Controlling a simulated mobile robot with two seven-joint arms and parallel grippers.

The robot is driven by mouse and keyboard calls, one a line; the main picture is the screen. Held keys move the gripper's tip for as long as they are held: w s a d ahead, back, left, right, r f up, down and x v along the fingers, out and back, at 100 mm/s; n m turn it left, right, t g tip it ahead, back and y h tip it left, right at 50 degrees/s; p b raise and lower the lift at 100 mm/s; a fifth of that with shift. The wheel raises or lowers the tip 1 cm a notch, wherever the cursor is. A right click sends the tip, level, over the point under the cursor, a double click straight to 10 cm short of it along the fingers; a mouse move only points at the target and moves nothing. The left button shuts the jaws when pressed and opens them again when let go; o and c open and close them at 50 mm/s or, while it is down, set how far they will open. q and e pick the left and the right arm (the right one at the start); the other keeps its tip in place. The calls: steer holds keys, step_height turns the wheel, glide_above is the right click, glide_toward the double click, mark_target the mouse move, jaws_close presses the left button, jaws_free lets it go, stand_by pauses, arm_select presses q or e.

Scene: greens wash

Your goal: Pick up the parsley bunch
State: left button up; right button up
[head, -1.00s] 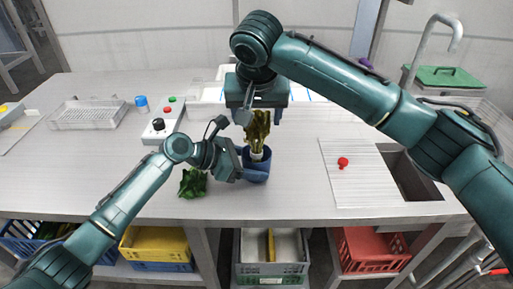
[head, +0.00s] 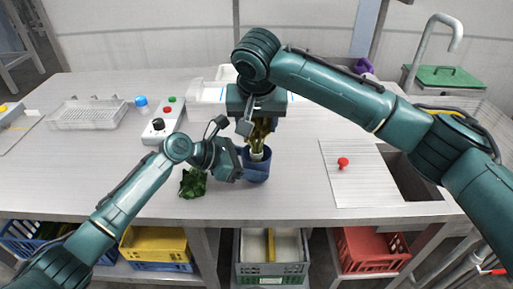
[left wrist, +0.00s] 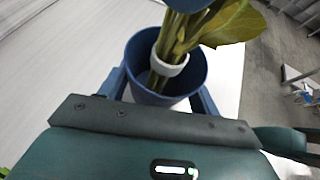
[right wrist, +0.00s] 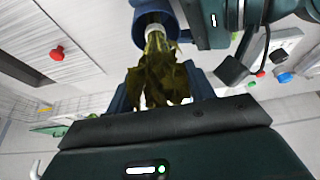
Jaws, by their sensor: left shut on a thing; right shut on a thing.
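A leafy green bunch (head: 260,136) with a white band round its stems stands upright, its stem ends inside a blue cup (head: 257,172). I cannot tell whether it is the parsley. My right gripper (head: 260,122) is shut on its leaves from above, and the leaves show between the fingers in the right wrist view (right wrist: 160,84). My left gripper (head: 241,163) is shut on the cup, with a finger on each side in the left wrist view (left wrist: 162,88). A darker green leafy bunch (head: 193,182) lies on the table left of the cup, partly beside my left arm.
A ribbed drainboard (head: 352,180) with a red knob (head: 343,162) lies by the sink (head: 410,180). Crates stand under the table.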

steer(key=shift+r, duration=0.1)
steer(key=shift+c, duration=0.3)
step_height(320, 180, up, 10)
steer(key=shift+f, duration=0.1)
arm_select(q)
steer(key=o, duration=0.8)
steer(key=shift+o, duration=0.2)
